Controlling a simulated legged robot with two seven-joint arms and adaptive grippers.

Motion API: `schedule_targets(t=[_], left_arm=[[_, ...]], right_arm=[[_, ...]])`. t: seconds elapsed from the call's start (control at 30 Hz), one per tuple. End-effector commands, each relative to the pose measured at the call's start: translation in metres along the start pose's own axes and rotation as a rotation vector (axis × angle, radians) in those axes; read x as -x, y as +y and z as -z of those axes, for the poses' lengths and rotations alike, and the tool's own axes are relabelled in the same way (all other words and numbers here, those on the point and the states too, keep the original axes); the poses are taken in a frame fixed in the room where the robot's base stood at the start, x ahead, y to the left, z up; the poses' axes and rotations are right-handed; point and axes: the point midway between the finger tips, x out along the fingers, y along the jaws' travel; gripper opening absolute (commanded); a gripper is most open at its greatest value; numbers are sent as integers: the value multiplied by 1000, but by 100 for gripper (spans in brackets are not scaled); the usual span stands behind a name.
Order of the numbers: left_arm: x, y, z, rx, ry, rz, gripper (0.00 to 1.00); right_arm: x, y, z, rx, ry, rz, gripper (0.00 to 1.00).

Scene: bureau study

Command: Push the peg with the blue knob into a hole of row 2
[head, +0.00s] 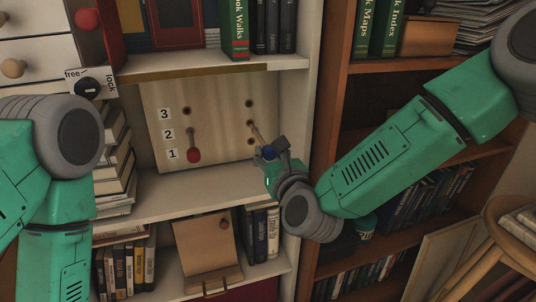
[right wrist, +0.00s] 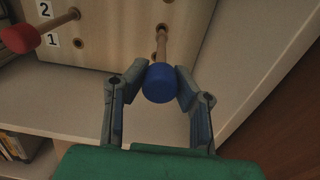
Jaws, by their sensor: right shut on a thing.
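The upright wooden board (head: 215,145) stands on a shelf, with labels 3, 2 and 1 from top to bottom and two columns of holes. The peg with the blue knob (head: 267,152) points at the right column, its tip at the row 2 hole; I cannot tell how deep it sits. In the right wrist view the blue knob (right wrist: 160,83) is between the fingertips. My right gripper (head: 272,156) is shut on this knob, in front of the board. A peg with a red knob (head: 194,155) sticks out of the left row 2 hole. My left gripper is out of view.
The white shelf upright (head: 297,110) stands close to the right of the board. Stacked books (head: 117,170) are at its left. A free/lock dial (head: 91,86) is at upper left. The shelf surface (head: 180,198) before the board is bare.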

Motion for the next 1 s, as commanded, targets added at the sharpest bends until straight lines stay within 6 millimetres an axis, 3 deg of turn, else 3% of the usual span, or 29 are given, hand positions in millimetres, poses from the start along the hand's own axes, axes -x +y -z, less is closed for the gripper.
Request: schedule_targets(t=[1.0], left_arm=[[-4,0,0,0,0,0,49]], right_arm=[[-10,0,0,-1,0,0,0]])
